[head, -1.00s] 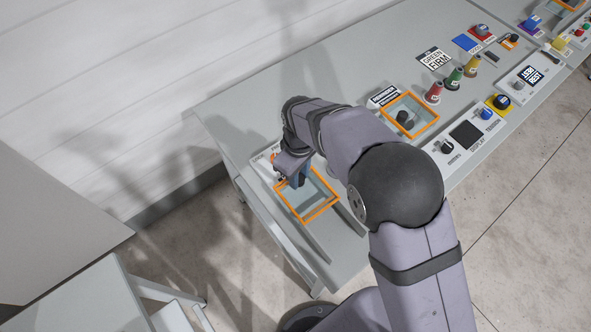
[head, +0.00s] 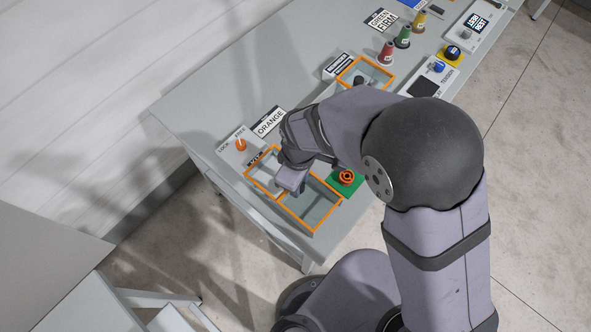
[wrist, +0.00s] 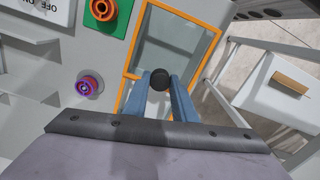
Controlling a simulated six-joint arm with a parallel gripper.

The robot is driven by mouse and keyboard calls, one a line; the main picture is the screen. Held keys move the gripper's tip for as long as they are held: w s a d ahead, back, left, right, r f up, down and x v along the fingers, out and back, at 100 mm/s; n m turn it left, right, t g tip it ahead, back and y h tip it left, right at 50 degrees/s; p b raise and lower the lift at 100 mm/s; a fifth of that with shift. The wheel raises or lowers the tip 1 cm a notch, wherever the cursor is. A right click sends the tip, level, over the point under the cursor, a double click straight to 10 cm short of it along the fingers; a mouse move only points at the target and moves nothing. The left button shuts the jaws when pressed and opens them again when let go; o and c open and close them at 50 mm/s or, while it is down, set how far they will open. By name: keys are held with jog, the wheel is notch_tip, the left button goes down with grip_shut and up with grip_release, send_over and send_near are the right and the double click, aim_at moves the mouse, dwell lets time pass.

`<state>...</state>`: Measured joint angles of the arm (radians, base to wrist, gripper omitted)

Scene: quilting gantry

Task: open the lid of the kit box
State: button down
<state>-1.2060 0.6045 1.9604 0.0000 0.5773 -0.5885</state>
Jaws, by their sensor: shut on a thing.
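The kit box (head: 328,218) is a clear-walled box with an orange rim near the table's front left edge. A second orange frame, its lid (head: 260,159), shows beside it to the upper left, standing off the box opening. I cannot tell how far it is tilted. My gripper (head: 290,186) is over the joint between the two frames. In the wrist view my gripper (wrist: 160,82) has its blue-grey fingers shut on a round black knob (wrist: 159,77). Orange edging (wrist: 184,15) lies beyond the fingers there. My wrist and forearm hide part of the lid.
A LOCK/FREE panel with an orange knob (head: 241,145) and an ORANGE label card (head: 270,121) lie behind the box. A red knob on a green base (head: 347,177) stands close at its right. Another orange-rimmed box (head: 385,86) is farther right. Bare table lies at the back left.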

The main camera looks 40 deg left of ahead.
jog(key=c, duration=1.5)
grip_release()
jog(key=shift+o, duration=0.2)
jog(key=shift+r+b, duration=1)
jog(key=shift+r, duration=2.7)
